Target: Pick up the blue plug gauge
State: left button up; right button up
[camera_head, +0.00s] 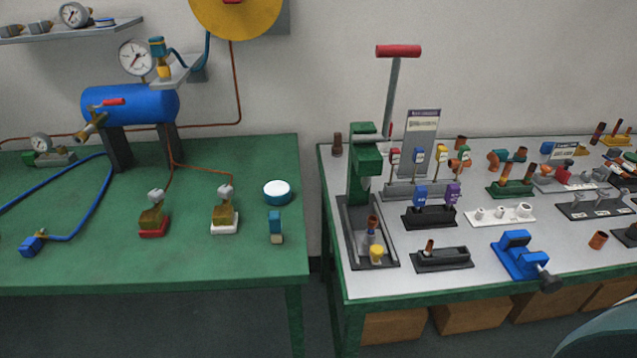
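A blue-headed piece (420,195), which looks like the blue plug gauge, stands upright in a black stand (429,219) on the right-hand table. A purple-headed piece (452,193) stands in the same stand, just to its right. The lower end of the blue piece is hidden in the stand. Neither of my grippers is in view.
A green arbor press (365,155) with a red-handled lever stands left of the stand. A blue vise (518,253) sits at the front, and a white stand (500,214) is to the right. The green table (90,270) on the left is separated by a narrow gap.

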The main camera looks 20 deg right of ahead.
aim_at(421, 192)
jog(key=z, duration=1.25)
